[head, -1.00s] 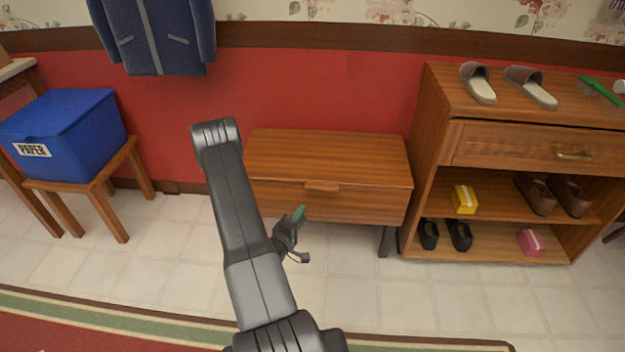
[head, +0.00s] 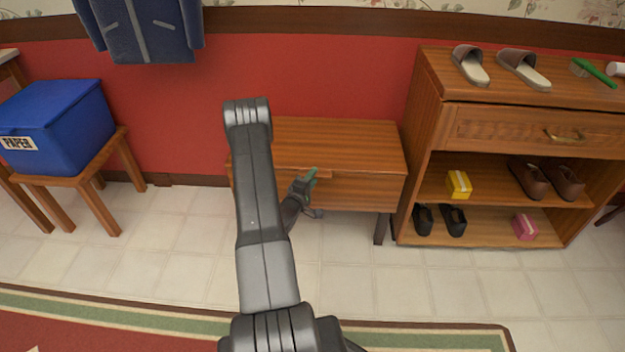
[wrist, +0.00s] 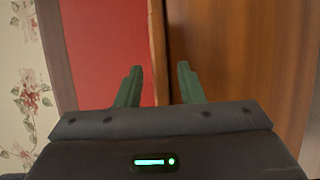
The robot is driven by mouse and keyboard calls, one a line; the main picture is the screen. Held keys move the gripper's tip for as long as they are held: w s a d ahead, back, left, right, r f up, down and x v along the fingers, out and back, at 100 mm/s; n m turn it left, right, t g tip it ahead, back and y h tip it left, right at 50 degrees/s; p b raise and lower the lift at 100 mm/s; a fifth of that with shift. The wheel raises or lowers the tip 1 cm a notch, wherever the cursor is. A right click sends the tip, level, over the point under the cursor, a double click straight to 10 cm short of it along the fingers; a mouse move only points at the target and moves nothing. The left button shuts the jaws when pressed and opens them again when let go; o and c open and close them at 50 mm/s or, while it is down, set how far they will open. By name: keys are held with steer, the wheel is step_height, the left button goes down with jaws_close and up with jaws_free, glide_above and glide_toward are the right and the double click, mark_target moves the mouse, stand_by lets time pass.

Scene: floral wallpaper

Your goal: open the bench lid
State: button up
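The wooden bench (head: 365,192) stands against the red wall, its lid (head: 335,145) lying flat and shut. A small handle lip (head: 322,174) juts from the lid's front edge. My gripper (head: 311,174) is in front of the bench at about lid-edge height, its green fingertips overlapping the lip's left part. In the wrist view my gripper (wrist: 159,78) is open, its two green fingers apart. A thin wooden edge (wrist: 157,45) runs between them, with the bench front (wrist: 235,60) to its right. Whether the fingers touch the lip I cannot tell.
A wooden shoe rack (head: 430,100) with shoes and small boxes stands close to the bench's right. A blue paper box (head: 60,125) sits on a stool (head: 110,160) at the left. A jacket (head: 140,30) hangs above. The tiled floor before the bench is clear.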

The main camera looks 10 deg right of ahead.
steer(key=shift+w+d, duration=0.15)
steer(key=shift+w, duration=0.05)
jaws_close()
steer(key=shift+r, duration=0.1)
